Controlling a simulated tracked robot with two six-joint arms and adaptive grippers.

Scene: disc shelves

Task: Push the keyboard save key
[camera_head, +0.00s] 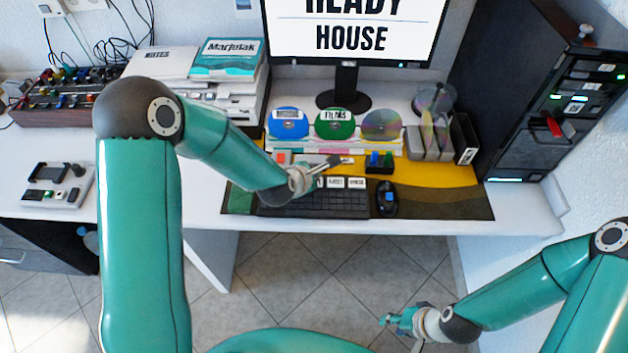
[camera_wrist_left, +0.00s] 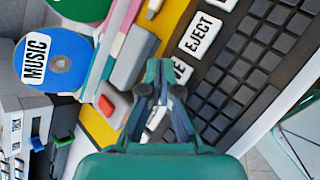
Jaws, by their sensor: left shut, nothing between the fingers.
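The black keyboard (camera_head: 340,203) lies on a dark and yellow desk mat, with white labelled keys along its back edge. In the left wrist view the keyboard (camera_wrist_left: 240,65) shows a white key reading EJECT (camera_wrist_left: 200,33). Beside it is a white key (camera_wrist_left: 182,70) partly hidden by my fingers; its visible letters end in "VE". My left gripper (camera_head: 338,161) is over the keyboard's left end, shut and empty. In the left wrist view my left gripper (camera_wrist_left: 158,68) has its tips beside the partly hidden key; contact cannot be told. My right gripper (camera_head: 390,322) is low, away from the desk.
A mouse (camera_head: 387,199) is right of the keyboard. Behind are a blue disc (camera_head: 288,122), a green disc (camera_head: 334,122) and another disc (camera_head: 381,124). A monitor (camera_head: 345,39) reads READY HOUSE. A black cabinet (camera_head: 500,85) stands at the right.

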